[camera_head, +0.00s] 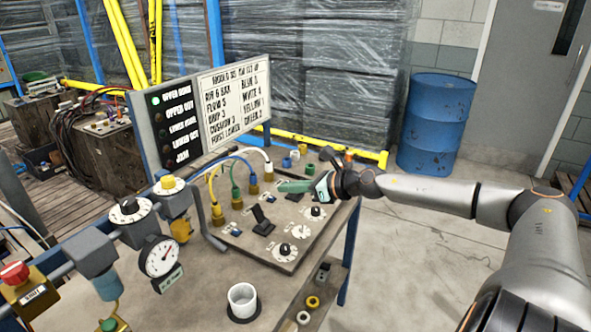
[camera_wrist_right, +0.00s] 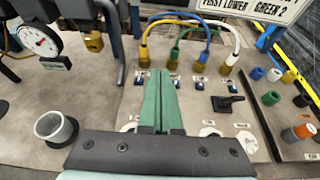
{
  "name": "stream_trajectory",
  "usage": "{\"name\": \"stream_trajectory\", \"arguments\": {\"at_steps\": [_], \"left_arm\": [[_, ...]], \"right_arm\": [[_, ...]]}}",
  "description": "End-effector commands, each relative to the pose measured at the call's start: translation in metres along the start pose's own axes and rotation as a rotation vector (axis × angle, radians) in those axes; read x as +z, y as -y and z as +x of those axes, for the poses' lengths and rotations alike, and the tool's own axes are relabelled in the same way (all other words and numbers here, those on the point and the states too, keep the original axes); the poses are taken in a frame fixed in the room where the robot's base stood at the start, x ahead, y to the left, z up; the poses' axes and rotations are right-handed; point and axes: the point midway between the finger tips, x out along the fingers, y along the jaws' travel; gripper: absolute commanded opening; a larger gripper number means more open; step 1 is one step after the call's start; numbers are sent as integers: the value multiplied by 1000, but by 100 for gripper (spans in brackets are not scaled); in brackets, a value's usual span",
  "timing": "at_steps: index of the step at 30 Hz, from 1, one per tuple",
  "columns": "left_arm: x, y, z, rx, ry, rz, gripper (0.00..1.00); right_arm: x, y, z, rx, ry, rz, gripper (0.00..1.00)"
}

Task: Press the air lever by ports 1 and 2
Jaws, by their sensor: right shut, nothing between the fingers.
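A black lever (camera_head: 263,221) stands tilted on the grey panel (camera_head: 270,252), beside the leftmost brass ports (camera_head: 218,242) with hoses. Port numbers are too small to read. A second black lever shows in the right wrist view (camera_wrist_right: 228,103), right of the fingers. My right gripper (camera_head: 284,187) reaches in from the right above the panel, with its green fingers together and empty. In the right wrist view the fingers (camera_wrist_right: 158,98) point at the row of ports and cover the panel where the first lever stands. My left gripper is out of view.
A signboard (camera_head: 233,103) behind the panel has a lit green lamp at UPPER HOME. Coloured hoses arch above the ports. A blue drum (camera_head: 436,125) stands behind.

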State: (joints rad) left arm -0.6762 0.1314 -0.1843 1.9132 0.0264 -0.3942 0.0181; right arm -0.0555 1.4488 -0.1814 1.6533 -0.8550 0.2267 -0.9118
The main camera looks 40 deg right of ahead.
Motion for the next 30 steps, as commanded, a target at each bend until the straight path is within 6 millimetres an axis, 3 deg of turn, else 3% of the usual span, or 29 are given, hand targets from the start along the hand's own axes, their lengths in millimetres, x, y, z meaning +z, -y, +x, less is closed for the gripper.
{"name": "stream_trajectory", "arguments": {"at_steps": [4,30], "left_arm": [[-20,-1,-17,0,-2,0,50],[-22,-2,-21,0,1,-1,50]], "right_arm": [[16,0,-12,-2,-3,1,0],[29,0,-26,-1,1,-2,0]]}}
